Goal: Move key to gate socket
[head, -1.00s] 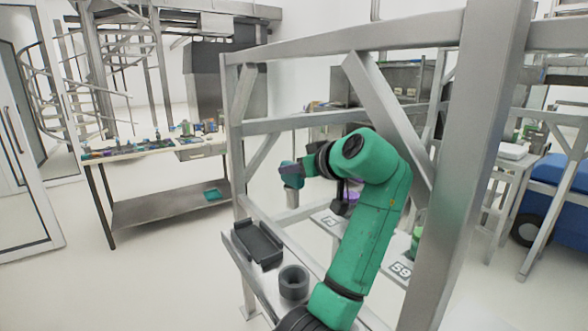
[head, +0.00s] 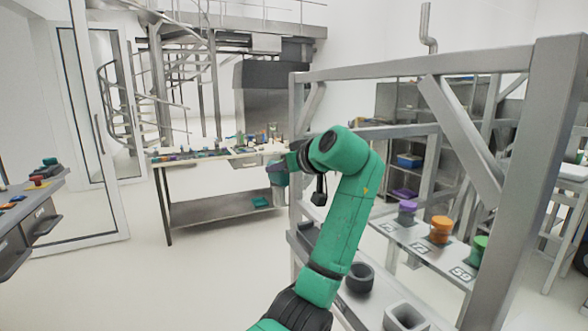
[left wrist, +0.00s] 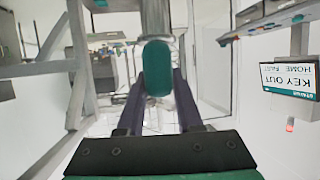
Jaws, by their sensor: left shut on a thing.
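My left gripper (left wrist: 158,80) is shut on the key. In the left wrist view the key has a rounded teal head (left wrist: 158,67) between the two dark fingers and a grey shaft (left wrist: 156,18) beyond it. In the head view the left arm reaches away to the frame's left side, and the teal key (head: 278,174) shows small at its end, its lower part hard to make out. A sign reading KEY OUT and HOME (left wrist: 289,78) hangs at the right in the left wrist view. I cannot identify the gate socket. My right gripper is not in view.
A grey metal frame (head: 412,69) stands at the right. A dark round holder (head: 359,278) and a light square holder (head: 404,318) sit near my arm. A long workbench (head: 217,158) stands behind; a counter (head: 42,222) is at left. Open floor lies between.

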